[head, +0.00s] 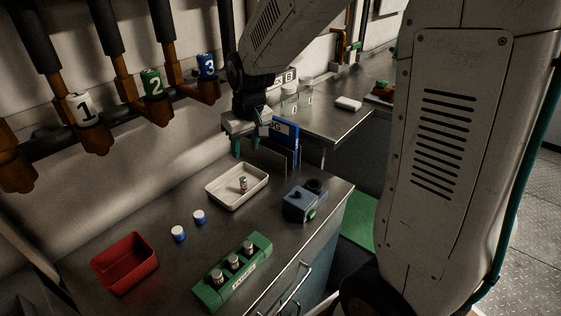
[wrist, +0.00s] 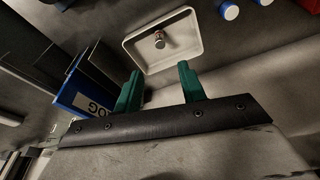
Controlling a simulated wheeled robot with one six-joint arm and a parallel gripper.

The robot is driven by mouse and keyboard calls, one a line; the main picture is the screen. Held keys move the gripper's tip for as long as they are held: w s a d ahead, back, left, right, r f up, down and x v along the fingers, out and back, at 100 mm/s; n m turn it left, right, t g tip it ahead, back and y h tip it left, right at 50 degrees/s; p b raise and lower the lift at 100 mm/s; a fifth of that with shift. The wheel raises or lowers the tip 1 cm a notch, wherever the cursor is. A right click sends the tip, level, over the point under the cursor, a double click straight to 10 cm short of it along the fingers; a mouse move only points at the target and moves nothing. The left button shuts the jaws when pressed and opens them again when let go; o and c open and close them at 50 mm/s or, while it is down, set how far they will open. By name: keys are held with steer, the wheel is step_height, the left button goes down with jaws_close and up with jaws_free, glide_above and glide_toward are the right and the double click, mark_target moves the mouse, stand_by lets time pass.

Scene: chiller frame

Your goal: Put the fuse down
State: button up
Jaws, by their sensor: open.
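A small fuse (head: 243,184) with metal ends and a reddish band stands in the white tray (head: 212,195) on the metal bench. It also shows in the wrist view (wrist: 159,40), inside the tray (wrist: 190,58). My gripper (head: 247,147) is above and behind the tray, apart from the fuse. Its two green fingers are spread with nothing between them, as the wrist view shows (wrist: 160,85). A green holder (head: 222,292) at the front of the bench carries several similar metal-capped cylinders.
A red bin (head: 125,263) stands at the left. Two blue-and-white caps (head: 178,234) lie left of the tray. A blue-grey box with a green button (head: 302,204) is right of it. Blue binders (head: 285,132) stand upright close behind my gripper.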

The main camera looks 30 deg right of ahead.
steer(key=s+r, duration=0.3)
steer(key=s, duration=0.6)
steer(key=s+r+g, duration=0.1)
steer(key=s+r, duration=0.2)
steer(key=s, duration=0.6)
steer(key=s+r+m, duration=0.1)
steer(key=s+r, duration=0.2)
steer(key=s, duration=0.7)
steer(key=shift+r, duration=0.4)
steer(key=shift+s, duration=0.1)
steer(key=shift+c, duration=0.4)
